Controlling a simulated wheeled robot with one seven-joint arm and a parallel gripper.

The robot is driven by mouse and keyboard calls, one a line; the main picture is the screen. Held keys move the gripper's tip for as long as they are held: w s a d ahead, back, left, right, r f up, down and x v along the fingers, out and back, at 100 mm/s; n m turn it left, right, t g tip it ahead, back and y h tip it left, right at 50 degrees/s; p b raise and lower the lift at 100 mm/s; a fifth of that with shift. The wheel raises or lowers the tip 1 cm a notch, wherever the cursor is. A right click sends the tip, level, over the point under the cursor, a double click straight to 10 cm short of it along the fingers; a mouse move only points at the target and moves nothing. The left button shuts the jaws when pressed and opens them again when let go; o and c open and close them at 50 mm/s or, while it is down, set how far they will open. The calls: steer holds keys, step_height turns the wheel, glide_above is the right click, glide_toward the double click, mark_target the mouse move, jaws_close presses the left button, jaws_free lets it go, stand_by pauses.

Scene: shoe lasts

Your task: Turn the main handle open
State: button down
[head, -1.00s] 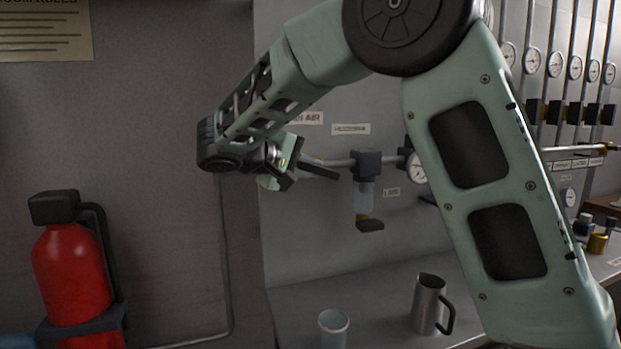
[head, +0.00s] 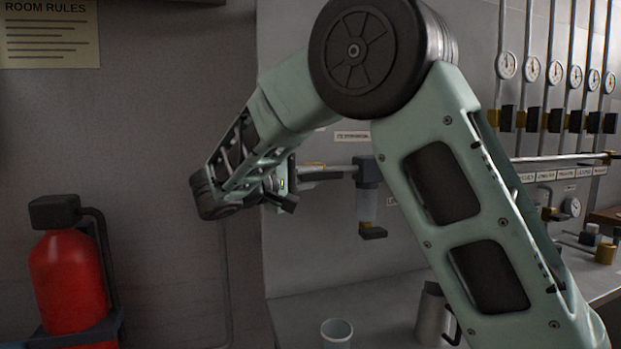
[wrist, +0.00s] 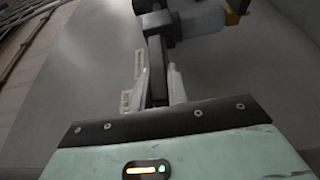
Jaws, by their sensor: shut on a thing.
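The main handle is a dark, straight bar (wrist: 156,55); in the wrist view it runs up between my gripper's pale fingers toward a dark block. In the head view the bar shows in front of the pipe (head: 330,174), left of the block. My gripper (wrist: 159,80) is shut on the handle, one finger on each side. In the head view my gripper (head: 291,187) is at the bar's left end, partly hidden by my own wrist. The handle's pivot is not clearly visible.
A dark regulator block (head: 367,171) with a clear bowl (head: 368,205) sits right of the handle. A metal jug (head: 431,315) and a cup (head: 337,332) stand on the bench below. A red extinguisher (head: 68,285) is at left. Gauges (head: 508,66) line the right wall.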

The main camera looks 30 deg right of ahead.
steer(key=c, duration=1.4)
jaws_free()
steer(key=shift+o, duration=0.2)
steer(key=shift+a, duration=0.15)
steer(key=s+a+b, duration=0.1)
steer(key=s+a, duration=0.1)
steer(key=a, duration=1.5)
steer(key=shift+f+b, duration=0.15)
steer(key=shift+b, duration=0.25)
steer(key=s+f+n+g+y+p, duration=0.1)
steer(key=s+f+n+y+p, duration=0.35)
steer(key=s+f+y, duration=0.75)
steer(key=s+a+f+n+y, duration=0.1)
steer(key=s+a+f+y, duration=0.2)
steer(key=s, duration=0.5)
steer(key=s+a+f+g+y, duration=0.1)
steer(key=s+a+f+y, duration=0.2)
steer(key=s, duration=0.6)
steer(key=shift+a+f+n+y, duration=0.3)
steer(key=shift+f+n+y, duration=0.1)
steer(key=shift+f, duration=0.35)
